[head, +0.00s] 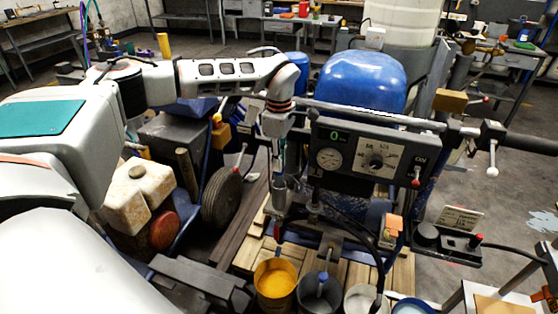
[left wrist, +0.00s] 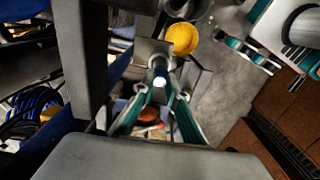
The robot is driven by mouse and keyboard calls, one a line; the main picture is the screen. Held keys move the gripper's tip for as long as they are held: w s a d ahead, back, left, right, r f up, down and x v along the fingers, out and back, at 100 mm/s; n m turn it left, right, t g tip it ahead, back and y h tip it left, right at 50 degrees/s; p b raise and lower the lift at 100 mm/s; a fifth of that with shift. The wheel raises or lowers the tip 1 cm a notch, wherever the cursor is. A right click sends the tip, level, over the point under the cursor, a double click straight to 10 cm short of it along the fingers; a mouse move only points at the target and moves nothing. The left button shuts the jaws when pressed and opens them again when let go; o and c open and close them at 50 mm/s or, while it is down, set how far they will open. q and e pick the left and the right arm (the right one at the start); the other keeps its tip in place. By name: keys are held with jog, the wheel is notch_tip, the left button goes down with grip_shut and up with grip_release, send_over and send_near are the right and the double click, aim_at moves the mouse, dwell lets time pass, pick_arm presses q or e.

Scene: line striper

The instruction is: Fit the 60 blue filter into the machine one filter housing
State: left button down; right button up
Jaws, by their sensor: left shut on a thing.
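In the head view my left arm reaches across from the left and then down. Its gripper (head: 278,195) points downward just left of the machine's control panel. In the left wrist view the teal fingers (left wrist: 161,88) close on a small slim piece, taken as the 60 blue filter (left wrist: 160,72), dark bluish with a bright white spot. The fingers hide much of it, and its number cannot be read. The filter housing cannot be made out for sure, nor whether the piece touches it. My right gripper is in neither view.
The control panel (head: 370,155) and a blue dome (head: 362,80) stand right of the gripper. Below are a yellow paint bucket (head: 275,284), a grey bucket (head: 318,292) and a white one (head: 361,300). A wheel (head: 222,198) and a cream tank (head: 137,195) are on the left.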

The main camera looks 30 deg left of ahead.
pick_arm(q)
jog(key=shift+s+f, duration=0.2)
jog(key=shift+f, duration=0.25)
dwell(0.7)
jog(key=shift+w+r, duration=0.1)
jog(key=shift+r, duration=0.2)
dwell(0.4)
jog(key=shift+w+r, duration=0.1)
jog(key=shift+w, duration=0.1)
jog(key=shift+s+f, duration=0.3)
jog(key=shift+f, duration=0.15)
dwell(2.2)
jog(key=shift+r, duration=0.35)
